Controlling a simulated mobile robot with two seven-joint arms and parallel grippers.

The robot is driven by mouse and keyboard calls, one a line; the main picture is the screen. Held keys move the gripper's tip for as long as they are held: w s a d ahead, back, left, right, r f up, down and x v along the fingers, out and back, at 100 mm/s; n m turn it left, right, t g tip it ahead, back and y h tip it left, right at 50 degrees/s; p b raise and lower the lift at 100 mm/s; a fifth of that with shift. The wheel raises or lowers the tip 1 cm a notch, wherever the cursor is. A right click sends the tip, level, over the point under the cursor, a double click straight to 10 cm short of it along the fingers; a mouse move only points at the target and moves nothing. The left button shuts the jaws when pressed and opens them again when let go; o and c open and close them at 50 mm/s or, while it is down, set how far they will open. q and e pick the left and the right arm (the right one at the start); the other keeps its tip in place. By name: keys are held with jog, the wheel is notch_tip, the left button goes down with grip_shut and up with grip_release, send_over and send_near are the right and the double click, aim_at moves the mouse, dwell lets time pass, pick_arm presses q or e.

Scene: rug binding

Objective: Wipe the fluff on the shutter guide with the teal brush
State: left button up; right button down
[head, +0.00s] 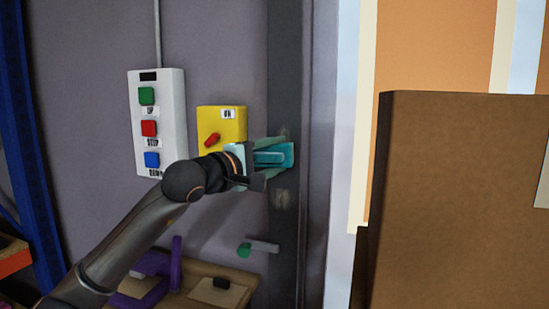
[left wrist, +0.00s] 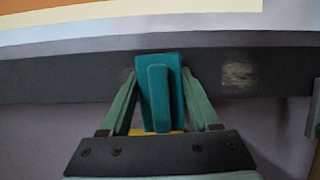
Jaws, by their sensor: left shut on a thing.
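The shutter guide (head: 285,70) is a dark vertical strip on the wall; it runs across the left wrist view (left wrist: 60,78). A pale, rough patch of fluff (head: 281,199) lies on it below my left gripper (head: 268,158), and shows right of the brush in the left wrist view (left wrist: 238,75). A fainter patch (head: 284,134) shows just above the gripper, partly hidden. My left gripper is shut on the teal brush (head: 286,154), whose head overlaps the guide; I cannot tell whether it touches. The brush also shows between the fingers in the left wrist view (left wrist: 158,95). My right gripper is out of view.
A white button box (head: 175,110) and a yellow switch box (head: 235,120) are on the wall left of the guide. A green-tipped handle (head: 262,246) sticks out below. A workbench (head: 195,290) holds a purple item (head: 150,265). A large brown box (head: 455,200) stands at right.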

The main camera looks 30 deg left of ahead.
aim_at(294, 145)
pick_arm(q)
jog(key=shift+w+d, duration=0.25)
jog(key=shift+d, duration=0.7)
jog(key=shift+w+d, duration=0.2)
jog(key=shift+d, duration=0.75)
jog(key=shift+r+p, duration=0.95)
jog(key=shift+r, duration=0.25)
jog(key=shift+s+a+f+b, duration=0.15)
jog(key=shift+a+b, duration=0.25)
jog(key=shift+a, duration=0.65)
jog(key=shift+s+a, duration=0.25)
jog(key=shift+a, duration=0.75)
jog(key=shift+s+b, duration=0.4)
jog(key=shift+b, duration=0.15)
jog(key=s+b, duration=0.1)
jog(key=s+d+b, duration=0.1)
jog(key=s, duration=0.1)
jog(key=shift+s, duration=0.15)
jog(key=shift+s+d, duration=0.25)
jog(key=shift+s, duration=0.6)
